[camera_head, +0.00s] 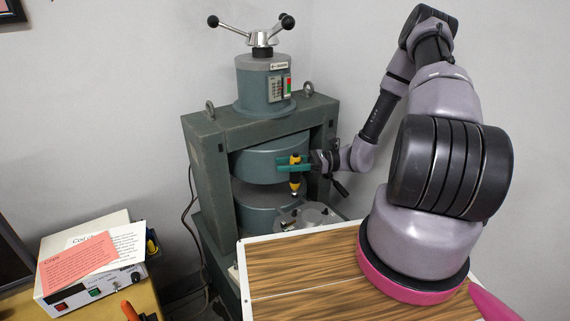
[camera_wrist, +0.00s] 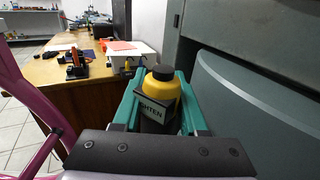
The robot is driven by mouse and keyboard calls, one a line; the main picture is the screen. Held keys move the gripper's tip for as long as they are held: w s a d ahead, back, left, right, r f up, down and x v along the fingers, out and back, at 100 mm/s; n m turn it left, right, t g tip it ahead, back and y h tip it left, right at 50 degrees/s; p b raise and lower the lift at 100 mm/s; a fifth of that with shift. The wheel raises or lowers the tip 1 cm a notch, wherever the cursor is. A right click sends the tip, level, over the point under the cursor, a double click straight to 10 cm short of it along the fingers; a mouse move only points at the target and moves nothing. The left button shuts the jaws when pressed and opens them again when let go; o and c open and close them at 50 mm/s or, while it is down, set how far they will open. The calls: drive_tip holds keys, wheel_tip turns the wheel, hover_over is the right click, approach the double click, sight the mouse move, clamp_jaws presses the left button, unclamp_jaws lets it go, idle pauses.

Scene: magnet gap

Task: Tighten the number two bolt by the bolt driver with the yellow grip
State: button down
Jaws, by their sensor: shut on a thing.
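My gripper (camera_head: 296,165) has teal fingers and is shut on the bolt driver with the yellow grip (camera_head: 295,178). The driver hangs upright with its tip down, in front of the magnet machine (camera_head: 262,161), above a grey round fixture (camera_head: 312,216). In the wrist view the driver's yellow grip (camera_wrist: 166,92) and black cap show between the teal fingers (camera_wrist: 158,105), with a dark label reading "...HTEN". The driver's tip appears to end just above the fixture. Small dark bolt heads show on the fixture, but their numbers are too small to read.
The machine's frame (camera_head: 212,170) stands close behind and left of my gripper. A wood-topped surface (camera_head: 310,274) lies in front. At left, a white power box (camera_head: 97,262) carries papers and a pink sheet on a desk. An orange-handled tool (camera_head: 131,311) lies near it.

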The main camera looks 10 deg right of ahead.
drive_tip(key=shift+f, duration=3.7)
idle(2.0)
drive_tip(key=shift+r, duration=0.1)
drive_tip(key=shift+r, duration=3)
drive_tip(key=shift+s, duration=0.1)
